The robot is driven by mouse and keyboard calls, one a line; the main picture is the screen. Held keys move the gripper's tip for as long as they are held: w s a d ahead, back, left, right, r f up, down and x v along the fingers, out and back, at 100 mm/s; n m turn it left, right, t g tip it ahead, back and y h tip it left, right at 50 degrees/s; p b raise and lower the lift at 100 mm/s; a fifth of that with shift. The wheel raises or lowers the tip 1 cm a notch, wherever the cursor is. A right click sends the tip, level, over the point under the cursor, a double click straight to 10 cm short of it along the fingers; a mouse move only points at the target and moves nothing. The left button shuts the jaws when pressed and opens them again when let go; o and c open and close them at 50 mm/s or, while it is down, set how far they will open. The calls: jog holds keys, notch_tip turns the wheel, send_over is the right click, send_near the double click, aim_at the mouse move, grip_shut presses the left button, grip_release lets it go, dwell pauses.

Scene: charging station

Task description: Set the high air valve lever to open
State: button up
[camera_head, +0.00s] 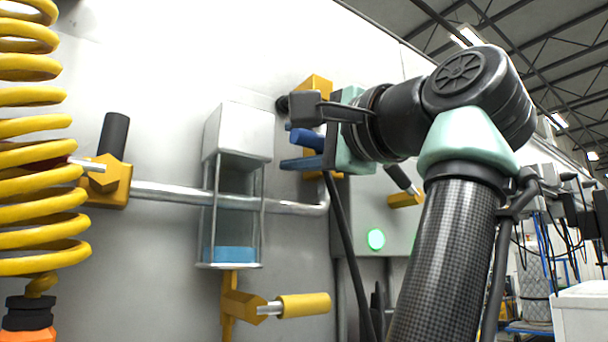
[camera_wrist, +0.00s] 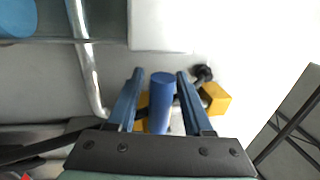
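A blue cylindrical lever (camera_head: 307,140) sticks out from a yellow valve body (camera_head: 318,85) high on the wall panel; I take it for the high air valve lever. In the wrist view the lever (camera_wrist: 161,98) stands between the two blue fingers of my gripper (camera_wrist: 160,80), with a narrow gap on each side. My gripper (camera_head: 300,152) is open around the lever. In the head view one finger shows just below the lever; my wrist hides much of the valve. Part of the yellow body (camera_wrist: 216,98) also shows in the wrist view.
Another yellow valve (camera_head: 107,182) with an upright black handle sits at left on a metal pipe (camera_head: 165,190). A white-topped clear container (camera_head: 240,130) hangs beside it. A lower valve has a yellow handle (camera_head: 303,305). A grey box with a green light (camera_head: 376,239) is behind my arm.

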grip_shut()
dwell(1.2)
